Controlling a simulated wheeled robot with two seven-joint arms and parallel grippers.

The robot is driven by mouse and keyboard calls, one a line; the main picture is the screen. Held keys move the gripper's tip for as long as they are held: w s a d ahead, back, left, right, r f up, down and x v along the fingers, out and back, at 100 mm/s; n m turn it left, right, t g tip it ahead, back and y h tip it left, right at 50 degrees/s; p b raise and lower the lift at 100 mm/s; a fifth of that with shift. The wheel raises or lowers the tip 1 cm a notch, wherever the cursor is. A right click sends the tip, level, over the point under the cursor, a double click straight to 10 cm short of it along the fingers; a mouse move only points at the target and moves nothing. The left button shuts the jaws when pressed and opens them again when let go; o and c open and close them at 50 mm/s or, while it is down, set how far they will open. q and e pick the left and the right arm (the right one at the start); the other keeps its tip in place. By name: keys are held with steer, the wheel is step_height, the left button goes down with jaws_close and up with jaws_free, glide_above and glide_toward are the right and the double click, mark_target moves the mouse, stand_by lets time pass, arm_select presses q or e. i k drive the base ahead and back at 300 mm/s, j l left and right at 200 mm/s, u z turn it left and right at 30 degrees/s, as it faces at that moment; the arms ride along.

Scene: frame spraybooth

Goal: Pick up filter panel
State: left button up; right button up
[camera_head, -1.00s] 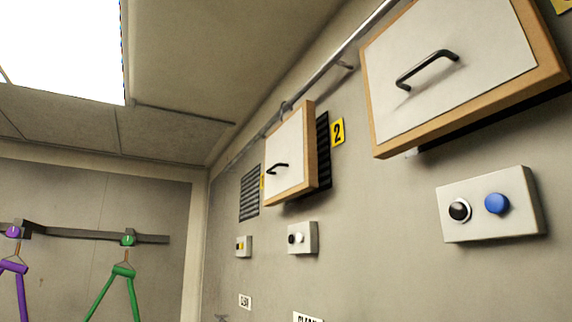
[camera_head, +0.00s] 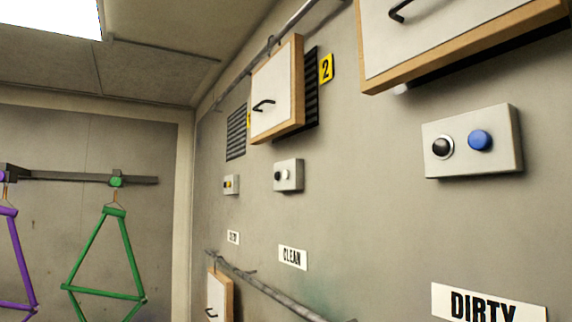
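One filter panel (camera_head: 278,88) with a white face, wooden frame and black handle hangs on the wall next to the yellow "2" tag, in front of a black louvre vent. A larger-looking, nearer filter panel (camera_head: 440,40) shows at the upper right, cut off by the picture's top edge. A third panel (camera_head: 219,296) shows low at the bottom, by a lower rail, partly cut off. Neither of my grippers is in view.
An upper rail (camera_head: 262,55) and a lower rail (camera_head: 265,286) run along the wall. Button boxes (camera_head: 472,141) (camera_head: 288,175) sit below the panels. Signs read "CLEAN" (camera_head: 292,257) and "DIRTY" (camera_head: 488,305). Green (camera_head: 106,290) and purple (camera_head: 22,262) bicycle-like frames hang at the left.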

mark_target(278, 100)
steer(key=i+j, duration=0.25)
steer(key=j, duration=0.3)
steer(key=i+j+z, duration=0.2)
steer(key=j, duration=0.15)
steer(key=j+z, duration=0.15)
steer(key=j, duration=0.15)
steer(key=i+j+z, duration=0.2)
steer(key=j, duration=0.2)
steer(key=j+z, duration=0.15)
steer(key=j, duration=0.2)
